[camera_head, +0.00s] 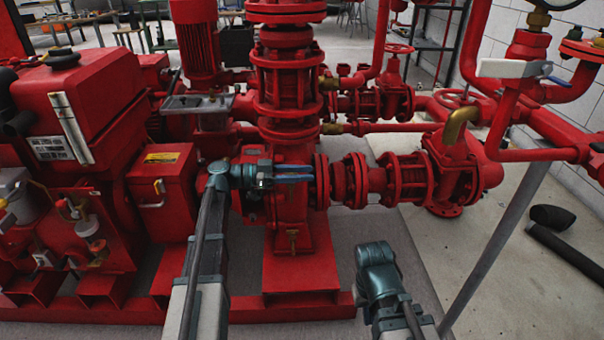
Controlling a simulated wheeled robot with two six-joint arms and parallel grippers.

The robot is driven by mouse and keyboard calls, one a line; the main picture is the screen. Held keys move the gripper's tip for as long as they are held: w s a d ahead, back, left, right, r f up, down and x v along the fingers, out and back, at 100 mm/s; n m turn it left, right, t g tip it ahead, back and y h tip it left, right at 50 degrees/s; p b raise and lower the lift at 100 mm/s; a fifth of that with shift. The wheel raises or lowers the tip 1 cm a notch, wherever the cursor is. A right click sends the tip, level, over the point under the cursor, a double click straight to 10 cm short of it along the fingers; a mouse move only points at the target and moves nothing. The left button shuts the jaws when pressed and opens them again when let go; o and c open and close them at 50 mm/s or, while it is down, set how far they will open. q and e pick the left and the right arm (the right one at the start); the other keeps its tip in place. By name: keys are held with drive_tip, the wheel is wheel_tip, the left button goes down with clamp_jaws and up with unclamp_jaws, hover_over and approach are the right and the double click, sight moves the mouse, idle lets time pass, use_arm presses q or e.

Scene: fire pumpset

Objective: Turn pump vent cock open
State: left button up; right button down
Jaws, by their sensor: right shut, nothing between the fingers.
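The red pump casing (292,212) stands in the middle, below the tall flanged column. My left gripper (290,173) is in front of its upper part and points right. Blue, narrow parts show at its tip; I cannot tell whether they are its fingers or a cock's lever, or whether the jaws are open. I cannot clearly make out the vent cock, and the gripper covers part of the casing there. A small brass fitting (292,240) sits low on the casing. My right gripper (376,254) is shut and empty, lower right, over the floor and apart from the pump.
A flanged red valve (455,165) with a brass elbow stands right of the pump. A red engine unit (80,100) fills the left. A grey post (500,240) slants at right. Dark hoses (565,255) lie on the floor.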

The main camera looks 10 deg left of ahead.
use_arm(q)
clamp_jaws()
drive_tip(key=shift+n+t, duration=0.3)
drive_tip(key=shift+t, duration=0.1)
drive_tip(key=a+n+t+y, duration=0.1)
drive_tip(key=n+t+y, duration=0.3)
drive_tip(key=y, duration=0.1)
drive_tip(key=w+n+t+y, duration=0.1)
drive_tip(key=n+t+y, duration=0.3)
drive_tip(key=n+y, duration=0.1)
drive_tip(key=w+a+n+t+y, duration=0.1)
drive_tip(key=n+t+y, duration=0.3)
drive_tip(key=y, duration=0.2)
drive_tip(key=shift+a, duration=0.3)
drive_tip(key=shift+w+a+n+y, duration=0.1)
drive_tip(key=shift+a+n+y, duration=0.15)
drive_tip(key=shift+n+y, duration=0.9)
drive_tip(key=shift+a+n+y, duration=0.25)
drive_tip(key=shift+n+y, duration=0.5)
drive_tip(key=shift+y, duration=0.8)
drive_tip(key=shift+a+n+g+y, duration=0.15)
drive_tip(key=shift+n+g+y, duration=0.2)
drive_tip(key=shift+y, duration=0.25)
